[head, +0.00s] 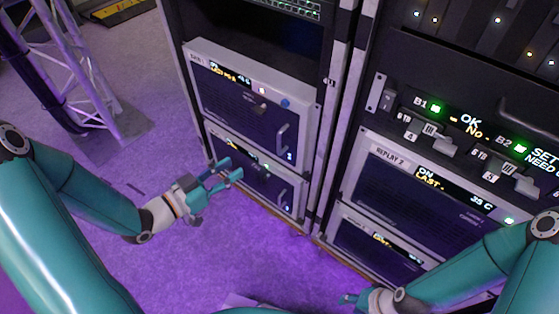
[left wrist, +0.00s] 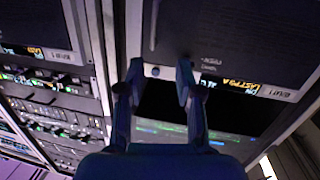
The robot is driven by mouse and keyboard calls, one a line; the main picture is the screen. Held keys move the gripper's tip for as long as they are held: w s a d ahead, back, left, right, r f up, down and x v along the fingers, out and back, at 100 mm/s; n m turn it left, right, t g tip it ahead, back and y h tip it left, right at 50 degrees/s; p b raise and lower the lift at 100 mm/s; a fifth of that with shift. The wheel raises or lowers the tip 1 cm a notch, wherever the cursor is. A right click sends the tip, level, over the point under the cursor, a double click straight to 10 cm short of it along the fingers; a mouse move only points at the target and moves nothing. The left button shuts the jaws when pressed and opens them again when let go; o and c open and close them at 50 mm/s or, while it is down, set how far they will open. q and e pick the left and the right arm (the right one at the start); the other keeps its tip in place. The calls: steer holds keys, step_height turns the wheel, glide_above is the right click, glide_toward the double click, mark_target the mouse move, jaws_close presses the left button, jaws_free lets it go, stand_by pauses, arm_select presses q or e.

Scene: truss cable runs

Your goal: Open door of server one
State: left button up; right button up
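The left wrist view is upside down. My right gripper (head: 348,299) shows only partly at the bottom edge.
A second rack with Replay 2 (head: 395,152), switches and green lights (head: 435,108) stands to the right. A rack post (head: 335,110) divides the two racks. A truss tower (head: 75,70) stands at the left. Purple floor (head: 190,260) is clear in front.

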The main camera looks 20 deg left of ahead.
mark_target(278, 141)
arm_select(q)
steer(key=shift+m+t+h, duration=0.4)
steer(key=shift+m+h, duration=0.1)
steer(key=shift+m, duration=0.1)
steer(key=b+x, duration=0.1)
steer(key=x, duration=0.4)
steer(key=b+x, duration=0.2)
steer(key=x, duration=0.3)
steer(key=b+x, duration=0.2)
steer(key=x, duration=0.3)
steer(key=shift+d+r, duration=0.25)
steer(key=shift+d, duration=0.15)
arm_select(e)
step_height(278, 141, down, 7)
steer(key=shift+r, duration=0.15)
arm_select(q)
steer(key=shift+c, duration=0.3)
jaws_close()
